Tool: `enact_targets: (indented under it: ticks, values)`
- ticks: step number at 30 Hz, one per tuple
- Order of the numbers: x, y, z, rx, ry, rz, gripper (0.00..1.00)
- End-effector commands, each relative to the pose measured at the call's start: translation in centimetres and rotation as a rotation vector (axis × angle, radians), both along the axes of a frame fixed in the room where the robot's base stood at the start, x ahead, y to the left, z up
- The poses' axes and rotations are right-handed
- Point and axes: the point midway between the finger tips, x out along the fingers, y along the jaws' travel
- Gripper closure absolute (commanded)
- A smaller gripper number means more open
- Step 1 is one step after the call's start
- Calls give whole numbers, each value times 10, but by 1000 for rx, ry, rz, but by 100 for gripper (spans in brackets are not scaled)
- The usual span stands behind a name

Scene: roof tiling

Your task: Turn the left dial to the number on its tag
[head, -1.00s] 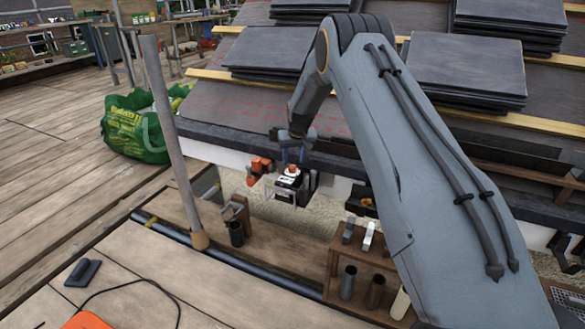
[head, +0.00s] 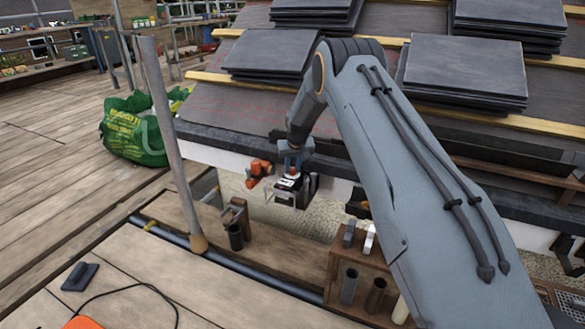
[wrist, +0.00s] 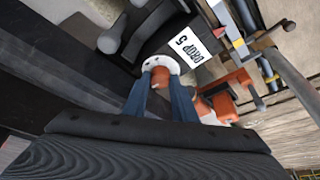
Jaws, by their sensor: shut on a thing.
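A black box (head: 301,196) with a white tag sits at the roof's lower edge in the head view. In the wrist view the tag (wrist: 195,48) reads "DROP 5". Beside the tag is a small dial with a white disc (wrist: 163,62) and an orange middle (wrist: 160,77). My gripper (wrist: 160,82) has its two blue fingers on either side of the orange middle, shut on the dial. In the head view my gripper (head: 292,172) covers most of the dial. The dial's current setting cannot be read.
An orange tool (head: 259,169) hangs just left of the box; its orange part (wrist: 225,95) is close to my fingers in the wrist view. A grey pole (head: 165,140) stands further left. A wooden rack (head: 365,275) with tubes stands lower right. Slate stacks (head: 465,70) lie on the roof.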

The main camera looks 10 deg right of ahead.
Motion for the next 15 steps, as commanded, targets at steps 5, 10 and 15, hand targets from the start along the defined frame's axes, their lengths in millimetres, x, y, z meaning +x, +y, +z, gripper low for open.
enact_targets:
  ticks: [5, 10, 15]
  values:
    - [0, 0, 0, -1, 0, -24, 98]
    - [0, 2, 0, 0, 0, -95, 98]
    - [0, 3, 0, -2, 0, -220, 98]
